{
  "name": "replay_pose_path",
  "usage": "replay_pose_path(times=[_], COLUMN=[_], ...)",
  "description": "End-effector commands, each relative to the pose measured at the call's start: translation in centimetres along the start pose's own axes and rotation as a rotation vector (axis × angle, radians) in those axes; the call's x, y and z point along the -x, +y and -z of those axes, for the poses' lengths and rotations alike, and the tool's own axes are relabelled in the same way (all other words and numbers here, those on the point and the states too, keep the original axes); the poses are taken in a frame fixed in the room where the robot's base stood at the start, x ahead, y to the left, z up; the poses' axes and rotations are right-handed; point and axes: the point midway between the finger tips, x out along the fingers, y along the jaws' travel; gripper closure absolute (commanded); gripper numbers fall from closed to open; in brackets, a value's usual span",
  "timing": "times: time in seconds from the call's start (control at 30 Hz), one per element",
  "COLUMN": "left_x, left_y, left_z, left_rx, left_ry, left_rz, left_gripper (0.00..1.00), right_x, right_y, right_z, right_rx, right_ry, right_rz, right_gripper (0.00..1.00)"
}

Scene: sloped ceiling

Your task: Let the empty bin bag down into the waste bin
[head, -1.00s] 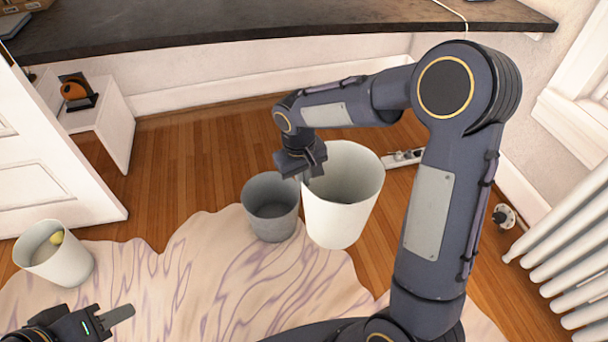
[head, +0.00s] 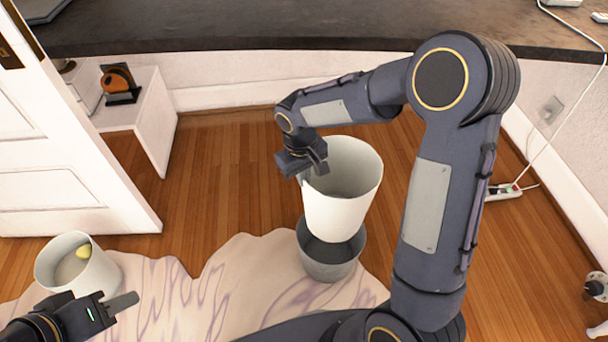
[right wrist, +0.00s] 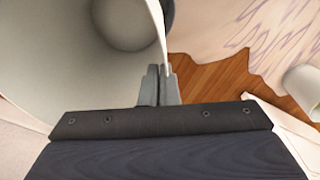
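The bin bag appears as a white, open-topped, tapered shape (head: 340,205), upright and empty inside. My right gripper (head: 308,172) is shut on its left rim. In the right wrist view the fingertips (right wrist: 158,88) pinch the wall of the bag (right wrist: 50,60). The grey waste bin (head: 330,262) stands on the rug, below and partly behind the bag in the head view. The bag's lower end overlaps the bin's opening; the height gap cannot be told. My left gripper (head: 122,303) is at lower left, away from both; its finger gap is not clear.
A smaller white bin (head: 85,275) with a yellow item (head: 84,252) stands at left. A white door (head: 70,150) and low white cabinet (head: 140,120) are behind it. A dark counter (head: 300,25) runs along the back. A power strip (head: 503,191) lies right of my arm.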

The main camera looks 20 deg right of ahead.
Motion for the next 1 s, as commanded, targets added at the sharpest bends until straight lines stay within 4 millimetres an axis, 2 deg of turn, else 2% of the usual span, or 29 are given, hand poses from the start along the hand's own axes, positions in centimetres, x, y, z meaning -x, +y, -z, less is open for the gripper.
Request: replay_pose_path(times=[0.27, 1.0], left_x=[0.3, -3.3], left_y=[0.1, -1.5], left_z=[0.1, -1.7], left_rx=[0.0, 0.0], left_ry=[0.0, 0.0], left_rz=[0.0, 0.0], left_gripper=[0.64, 0.64], right_x=[0.1, -5.8], right_y=[0.0, -0.4], right_z=[0.0, 0.0], right_rx=[0.0, -0.001], right_ry=[-0.001, -0.002], right_rz=[0.0, 0.0], right_gripper=[1.0, 1.0])
